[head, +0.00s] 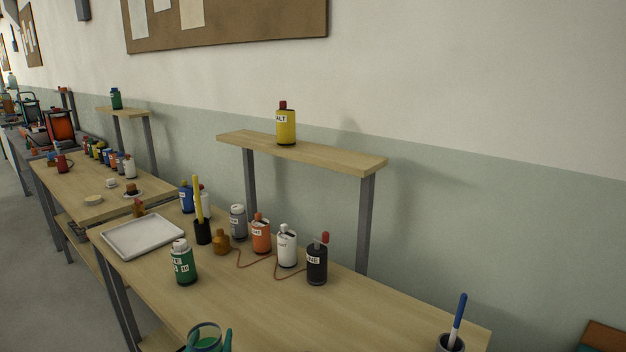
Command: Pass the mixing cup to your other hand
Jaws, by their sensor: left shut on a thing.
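The mixing cup (205,331) is a clear cup with a dark teal rim and green inside, at the bottom edge of the head view. Only its upper part shows. My left gripper (208,343) is shut on the cup, its teal fingers at the cup's sides. The cup appears upright, in front of the near bench. The rest of the gripper and the cup's base are cut off by the frame. My right gripper is not in view.
The near bench (330,310) holds a green bottle (183,264), a white tray (143,236), a row of several bottles and a pen holder (450,343). A raised shelf (330,158) carries a yellow bottle (286,126). The bench's front middle is clear.

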